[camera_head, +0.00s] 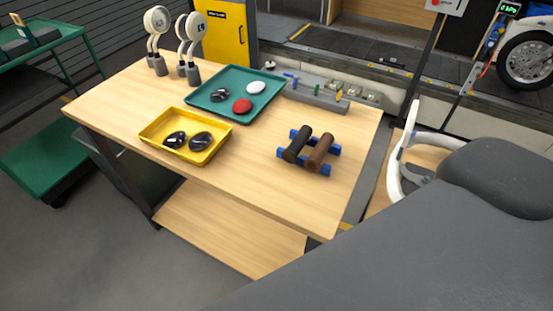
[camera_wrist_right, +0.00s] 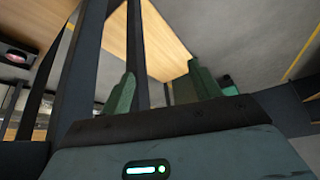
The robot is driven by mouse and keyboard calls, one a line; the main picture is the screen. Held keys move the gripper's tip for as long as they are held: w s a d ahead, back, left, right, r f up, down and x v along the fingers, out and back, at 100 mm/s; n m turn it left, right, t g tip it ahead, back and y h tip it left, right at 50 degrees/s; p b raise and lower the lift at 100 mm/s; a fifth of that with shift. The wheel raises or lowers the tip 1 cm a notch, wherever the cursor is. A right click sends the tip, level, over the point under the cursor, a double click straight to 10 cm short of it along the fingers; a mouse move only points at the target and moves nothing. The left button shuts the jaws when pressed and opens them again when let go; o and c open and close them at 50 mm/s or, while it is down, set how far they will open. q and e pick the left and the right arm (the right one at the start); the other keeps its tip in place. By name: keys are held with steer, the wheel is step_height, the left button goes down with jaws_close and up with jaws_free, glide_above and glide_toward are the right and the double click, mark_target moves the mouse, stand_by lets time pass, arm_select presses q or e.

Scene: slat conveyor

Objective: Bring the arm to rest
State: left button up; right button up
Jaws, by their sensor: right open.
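My right arm (camera_head: 430,235) fills the lower right of the head view as a large grey link, to the right of the table's front corner. Its gripper is outside the head view. In the right wrist view, my right gripper (camera_wrist_right: 163,88) shows two dark green fingers standing apart, with nothing between them. Behind the fingers are dark upright posts (camera_wrist_right: 85,60) and a pale wooden surface (camera_wrist_right: 160,45); I cannot tell how far away they are. My left arm and gripper are not in view.
The wooden table (camera_head: 250,165) holds a yellow tray (camera_head: 207,152), a green tray (camera_head: 213,107), a blue rack with dark rollers (camera_head: 320,150) and round-headed stands (camera_head: 160,65). A white curved frame (camera_head: 393,165) stands right of the table. The table's near right part is clear.

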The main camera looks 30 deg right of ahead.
steer(key=shift+w+a+f+t+y, duration=0.2)
steer(key=shift+w+a+f+t, duration=0.15)
steer(key=shift+f+t, duration=0.4)
steer(key=shift+w+a+f+t+y, duration=0.2)
steer(key=shift+w+f+t, duration=0.2)
steer(key=shift+t, duration=0.55)
